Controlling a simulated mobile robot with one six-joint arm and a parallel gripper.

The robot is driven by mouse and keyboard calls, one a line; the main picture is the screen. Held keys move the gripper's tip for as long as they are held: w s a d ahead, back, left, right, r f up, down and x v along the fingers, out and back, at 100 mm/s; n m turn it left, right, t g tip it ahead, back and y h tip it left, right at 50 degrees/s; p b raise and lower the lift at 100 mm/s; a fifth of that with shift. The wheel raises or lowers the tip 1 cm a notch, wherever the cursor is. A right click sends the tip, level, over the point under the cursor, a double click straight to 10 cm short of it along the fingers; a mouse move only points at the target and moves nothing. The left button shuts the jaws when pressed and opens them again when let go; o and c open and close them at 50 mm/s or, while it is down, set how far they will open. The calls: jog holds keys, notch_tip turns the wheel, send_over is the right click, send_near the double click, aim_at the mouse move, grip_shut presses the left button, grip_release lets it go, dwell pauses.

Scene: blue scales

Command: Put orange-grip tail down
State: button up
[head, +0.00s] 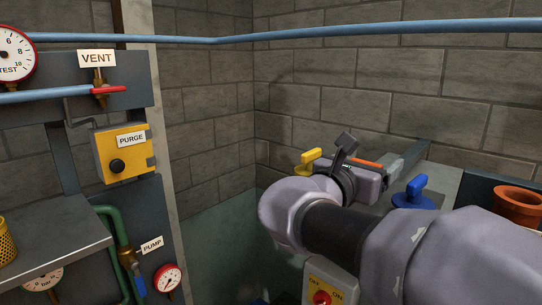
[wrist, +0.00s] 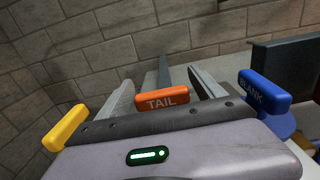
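The orange grip (wrist: 168,101), lettered TAIL, is in the middle of the wrist view, with a grey bar rising behind it. It also shows in the head view (head: 369,163) as a short orange strip, partly hidden by my gripper. In the wrist view, the fingers of my gripper (wrist: 160,78) stand apart, one on each side of the orange grip and its bar. Gaps show on both sides, so the fingers do not appear to touch it. The lower edge of the grip is hidden by the gripper body.
A yellow grip (wrist: 65,128) is close on the left and a blue grip (wrist: 264,93) lettered BLANK on the right. An orange-brown pot-like fitting (head: 518,203) is at the right. A grey block wall (head: 345,75) is behind; a blue pipe (head: 330,33) crosses above.

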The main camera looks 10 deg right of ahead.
jog(key=shift+r+p, duration=0.3)
jog(key=v, duration=1.2)
jog(key=shift+f+b, duration=0.15)
jog(key=shift+b, duration=0.2)
